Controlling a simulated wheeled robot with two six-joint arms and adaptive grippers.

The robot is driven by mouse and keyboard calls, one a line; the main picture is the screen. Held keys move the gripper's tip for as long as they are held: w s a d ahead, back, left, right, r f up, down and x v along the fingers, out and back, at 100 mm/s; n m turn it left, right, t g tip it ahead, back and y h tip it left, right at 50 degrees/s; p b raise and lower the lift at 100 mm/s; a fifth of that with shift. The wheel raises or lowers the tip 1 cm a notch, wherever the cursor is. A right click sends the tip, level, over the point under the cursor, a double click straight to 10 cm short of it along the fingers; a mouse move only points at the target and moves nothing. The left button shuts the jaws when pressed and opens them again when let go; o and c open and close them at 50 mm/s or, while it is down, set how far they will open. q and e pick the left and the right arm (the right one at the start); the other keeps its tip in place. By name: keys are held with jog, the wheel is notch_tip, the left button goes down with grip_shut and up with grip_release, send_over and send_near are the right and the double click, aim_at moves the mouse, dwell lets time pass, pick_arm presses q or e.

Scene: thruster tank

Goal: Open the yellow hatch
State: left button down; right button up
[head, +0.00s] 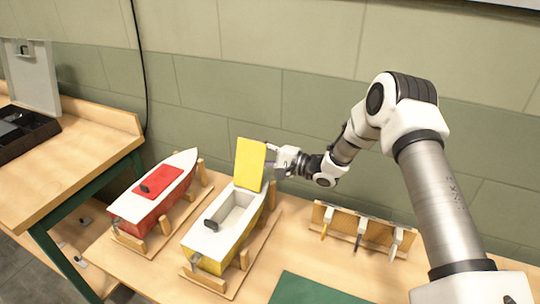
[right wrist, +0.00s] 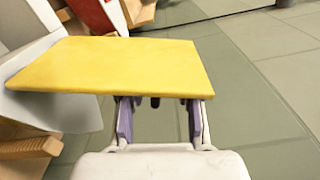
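The yellow hatch (head: 249,164) stands raised, near upright, at the far end of the white and yellow boat (head: 236,230), whose grey compartment lies uncovered. My right gripper (head: 275,162) is at the hatch's right edge, with its fingers apart. In the right wrist view the hatch (right wrist: 120,66) lies across the ends of the two spread fingers (right wrist: 160,118), hiding their tips. Nothing shows clamped between them, and I cannot tell if they touch the hatch. My left gripper is not in view.
A red and white boat (head: 128,205) with a red hatch (head: 160,180) stands on a wooden cradle to the left. A wooden tool rack (head: 375,236) and a green mat (head: 308,290) are to the right. A black tray (head: 28,133) sits on the left bench. The wall is close behind.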

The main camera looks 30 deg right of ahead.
jog(key=v, duration=1)
jog(key=shift+s+d, duration=0.2)
jog(key=shift+s, duration=0.05)
jog(key=c, duration=0.5)
jog(key=d+f+h, duration=0.1)
jog(key=f+h+b, duration=0.1)
jog(key=f, duration=0.1)
jog(key=d+f+m+h+b, duration=0.1)
jog(key=h, duration=0.1)
jog(key=shift+w+d+f+t, duration=0.1)
jog(key=shift+d+f+t, duration=0.05)
jog(key=shift+d+t, duration=0.25)
grip_shut()
jog(key=w+a+r+m+t+h+b, duration=0.1)
jog(key=w+a+r+m+b, duration=0.1)
jog(key=w, duration=0.8)
jog(key=shift+s+a+r+p, duration=0.2)
jog(key=shift+s+a+p, duration=0.05)
jog(key=shift+s+a, duration=0.45)
jog(key=shift+s+a+r+p, duration=0.2)
jog(key=shift+s+a+p, duration=0.05)
jog(key=shift+s+a, duration=0.4)
